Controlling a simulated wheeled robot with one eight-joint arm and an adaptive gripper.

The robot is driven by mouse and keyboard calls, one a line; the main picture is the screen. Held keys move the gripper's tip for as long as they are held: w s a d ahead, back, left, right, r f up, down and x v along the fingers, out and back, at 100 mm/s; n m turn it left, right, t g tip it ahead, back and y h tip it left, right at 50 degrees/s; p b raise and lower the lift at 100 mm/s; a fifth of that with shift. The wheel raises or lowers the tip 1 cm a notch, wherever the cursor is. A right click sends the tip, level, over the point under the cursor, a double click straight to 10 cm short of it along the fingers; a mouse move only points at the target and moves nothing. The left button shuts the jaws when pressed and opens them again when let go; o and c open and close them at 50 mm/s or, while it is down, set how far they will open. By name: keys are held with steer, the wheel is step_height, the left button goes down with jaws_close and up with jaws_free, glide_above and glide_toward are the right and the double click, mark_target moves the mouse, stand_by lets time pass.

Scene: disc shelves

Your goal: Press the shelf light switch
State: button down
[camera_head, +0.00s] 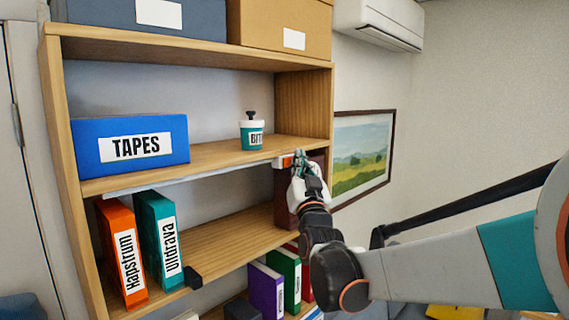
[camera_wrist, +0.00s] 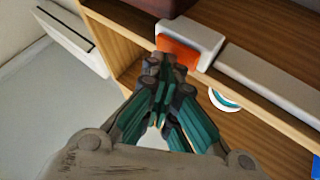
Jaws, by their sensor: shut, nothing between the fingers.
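The shelf light switch is an orange rocker (camera_head: 287,161) in a white housing at the right end of the light strip (camera_head: 215,174), along the front edge of the middle shelf. In the wrist view the orange rocker (camera_wrist: 178,53) sits in the white housing (camera_wrist: 193,35), just above the fingertips. My gripper (camera_head: 299,158) is shut and empty, just right of the switch in the head view. In the wrist view my gripper (camera_wrist: 162,72) has its tips beside the rocker's lower left edge. I cannot tell whether they touch it.
Orange (camera_head: 122,252) and teal (camera_head: 159,240) binders stand below. A framed picture (camera_head: 362,152) hangs on the wall to the right.

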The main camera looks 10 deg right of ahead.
steer(key=shift+s+d, duration=0.15)
steer(key=shift+s, duration=0.15)
steer(key=s+d, duration=0.2)
steer(key=s, duration=0.1)
steer(key=s+d, duration=0.1)
steer(key=shift+s+d, duration=0.25)
steer(key=shift+s, duration=0.15)
steer(key=shift+f, duration=0.1)
stand_by(0.3)
steer(key=s+f+n+g+b, duration=0.1)
steer(key=s+f+g+b, duration=0.35)
steer(key=f+b, duration=0.65)
steer(key=s+f+n+g+b, duration=0.1)
steer(key=s+f+g+b, duration=0.3)
steer(key=f, duration=1.3)
steer(key=s+f+g+b, duration=0.2)
steer(key=s+f+b, duration=0.3)
steer(key=f, duration=0.5)
steer(key=s+f+g+b, duration=0.3)
steer(key=s+f+b, duration=0.2)
steer(key=s+f, duration=0.4)
steer(key=s+a+f+n+g+b, duration=0.1)
steer(key=s+f+b, duration=0.4)
steer(key=f, duration=0.6)
steer(key=shift+s+f+g+y, duration=0.25)
steer(key=shift+s+g+y, duration=0.15)
steer(key=shift+s+g, duration=0.6)
